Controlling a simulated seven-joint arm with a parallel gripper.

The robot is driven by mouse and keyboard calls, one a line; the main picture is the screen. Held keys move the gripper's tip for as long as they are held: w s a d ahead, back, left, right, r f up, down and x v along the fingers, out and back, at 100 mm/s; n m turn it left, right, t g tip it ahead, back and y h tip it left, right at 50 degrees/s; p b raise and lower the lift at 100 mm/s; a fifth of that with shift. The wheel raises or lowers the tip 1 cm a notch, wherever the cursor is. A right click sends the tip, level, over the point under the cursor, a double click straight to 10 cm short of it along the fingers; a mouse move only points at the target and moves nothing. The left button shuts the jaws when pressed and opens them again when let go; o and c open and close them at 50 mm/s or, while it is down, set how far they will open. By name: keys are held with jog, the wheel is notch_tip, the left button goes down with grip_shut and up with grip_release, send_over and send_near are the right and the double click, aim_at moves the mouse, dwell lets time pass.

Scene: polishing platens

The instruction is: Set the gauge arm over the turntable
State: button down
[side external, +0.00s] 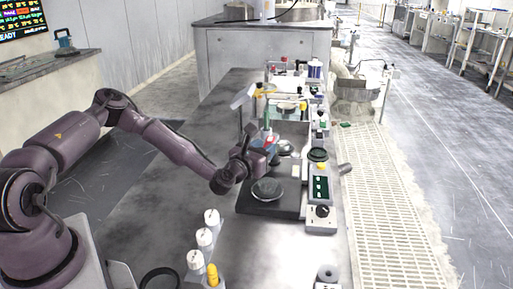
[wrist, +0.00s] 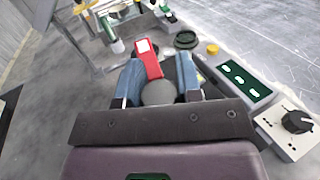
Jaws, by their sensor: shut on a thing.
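My gripper (side external: 270,153) is beside the machine's dark base, up and behind the near turntable (side external: 267,190), a dark round disc on a black plate. In the wrist view my gripper (wrist: 158,74) has its blue fingers on either side of a red bar with a white label, which looks like the gauge arm (wrist: 149,62). The fingers are shut on it. A grey round thing (wrist: 158,93) shows between the fingers below the red bar; I cannot tell whether it is part of the gauge or a disc beneath. The bar's lower end and the contact are partly hidden.
A control box with green windows (side external: 320,187) and a black knob (side external: 322,211) stands right of the turntable. Several white bottles (side external: 205,238) stand at the near left. More polishing stations and a tilted panel (side external: 243,97) lie behind.

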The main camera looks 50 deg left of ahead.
jog(key=shift+w+d+n+g+y, duration=0.75)
jog(key=shift+n+y, duration=0.25)
jog(key=shift+y, duration=0.4)
jog(key=shift+w+d, duration=0.15)
jog(key=c, duration=0.8)
grip_release()
jog(key=v, duration=1.3)
jog(key=shift+d, duration=0.1)
